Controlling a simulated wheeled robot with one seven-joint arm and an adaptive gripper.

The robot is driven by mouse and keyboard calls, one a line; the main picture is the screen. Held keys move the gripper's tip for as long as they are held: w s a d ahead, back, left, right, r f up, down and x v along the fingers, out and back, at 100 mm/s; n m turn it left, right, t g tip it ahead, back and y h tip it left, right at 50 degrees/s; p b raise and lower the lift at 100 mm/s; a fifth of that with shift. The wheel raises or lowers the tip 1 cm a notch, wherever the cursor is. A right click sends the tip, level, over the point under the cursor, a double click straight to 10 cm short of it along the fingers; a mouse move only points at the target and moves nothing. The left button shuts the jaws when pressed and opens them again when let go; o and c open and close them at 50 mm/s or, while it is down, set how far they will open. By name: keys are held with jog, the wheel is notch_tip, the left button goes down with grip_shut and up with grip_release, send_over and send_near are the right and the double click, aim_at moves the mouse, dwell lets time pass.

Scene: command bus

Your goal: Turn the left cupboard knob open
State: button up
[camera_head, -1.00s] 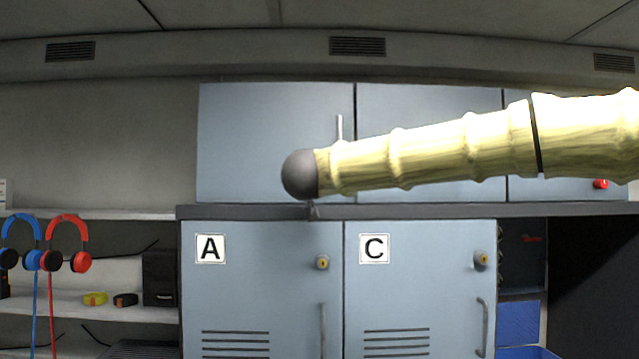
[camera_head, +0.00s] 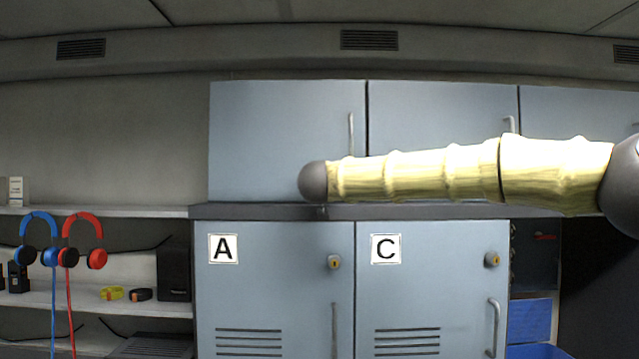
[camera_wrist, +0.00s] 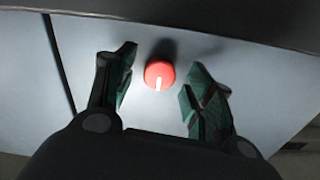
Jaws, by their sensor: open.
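A round red knob (camera_wrist: 159,75) with a pale pointer line sits on a light blue-grey panel in the wrist view. The pointer line runs roughly up and down in that picture. My gripper (camera_wrist: 161,86) is open, with one dark green-lined finger to each side of the knob. No clear contact shows between the fingers and the knob. The head view shows neither my gripper nor the knob; my pale yellow arm crosses the upper cupboards (camera_head: 285,130) there. I cannot tell from the head view which cupboard door bears the knob.
A dark seam (camera_wrist: 60,62) runs left of the knob, and a dark edge lies above it. In the head view, a dark ledge (camera_head: 245,211) separates upper cupboards from lockers A (camera_head: 270,290) and C (camera_head: 430,290). Headphones hang at the left shelf (camera_head: 120,211).

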jog(key=shift+c, duration=0.2)
jog(key=c, duration=1)
jog(key=shift+m, duration=0.4)
jog(key=m, duration=0.3)
jog(key=shift+m+b, duration=0.4)
jog(key=m+b, duration=0.1)
jog(key=m, duration=0.3)
jog(key=shift+f+b, duration=0.1)
jog(key=shift+b, duration=0.2)
jog(key=m+b, duration=0.2)
jog(key=m, duration=0.3)
jog(key=shift+m+b, duration=1.25)
jog(key=shift+m, duration=0.75)
